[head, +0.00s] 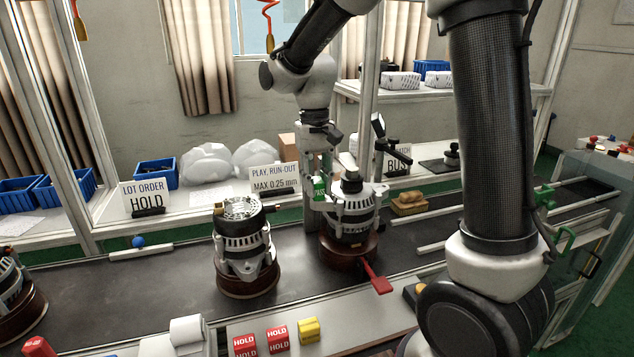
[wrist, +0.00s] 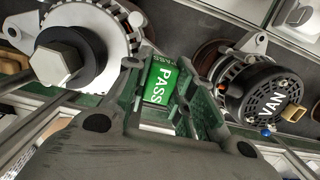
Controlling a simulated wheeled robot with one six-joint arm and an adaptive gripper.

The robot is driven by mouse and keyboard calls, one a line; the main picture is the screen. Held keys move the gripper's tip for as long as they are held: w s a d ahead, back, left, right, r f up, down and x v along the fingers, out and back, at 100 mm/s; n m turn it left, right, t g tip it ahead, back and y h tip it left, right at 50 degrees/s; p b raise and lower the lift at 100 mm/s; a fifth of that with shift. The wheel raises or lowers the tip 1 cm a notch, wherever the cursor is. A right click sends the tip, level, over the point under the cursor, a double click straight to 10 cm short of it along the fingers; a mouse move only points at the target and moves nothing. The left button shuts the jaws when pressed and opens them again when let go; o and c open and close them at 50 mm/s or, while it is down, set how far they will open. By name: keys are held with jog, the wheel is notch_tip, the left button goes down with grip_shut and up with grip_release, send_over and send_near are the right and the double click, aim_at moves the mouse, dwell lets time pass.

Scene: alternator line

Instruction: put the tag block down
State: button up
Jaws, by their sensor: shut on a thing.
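My gripper (head: 318,177) is shut on the green PASS tag block (head: 319,188), which also shows between the fingers in the wrist view (wrist: 160,84). In the head view it is beside the upper left side of the right alternator (head: 354,212); I cannot tell whether they touch. That alternator stands on a round brown base with a red handle (head: 376,278). Another alternator (head: 241,240) stands on a similar base to the left. In the wrist view, an alternator marked VAN (wrist: 270,97) is on the right and a pulley with a hex nut (wrist: 57,64) on the left.
Red HOLD blocks (head: 277,339) and a yellow block (head: 308,330) sit on the front ledge. A HOLD sign (head: 146,197) and a run-out sign (head: 275,179) stand behind the dark belt (head: 185,278).

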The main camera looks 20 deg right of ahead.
aim_at(316, 177)
jog(key=shift+f, duration=0.15)
jog(key=o, duration=1)
jog(key=shift+c, duration=0.2)
notch_tip(316, 177, up, 12)
jog(key=w, duration=0.1)
jog(key=s+d+f+t, duration=0.1)
jog(key=s+d+t, duration=0.2)
jog(key=s+d, duration=0.4)
jog(key=s+d+f+t, duration=0.2)
jog(key=s+d, duration=0.6)
jog(key=s, duration=0.7)
jog(key=shift+t, duration=0.4)
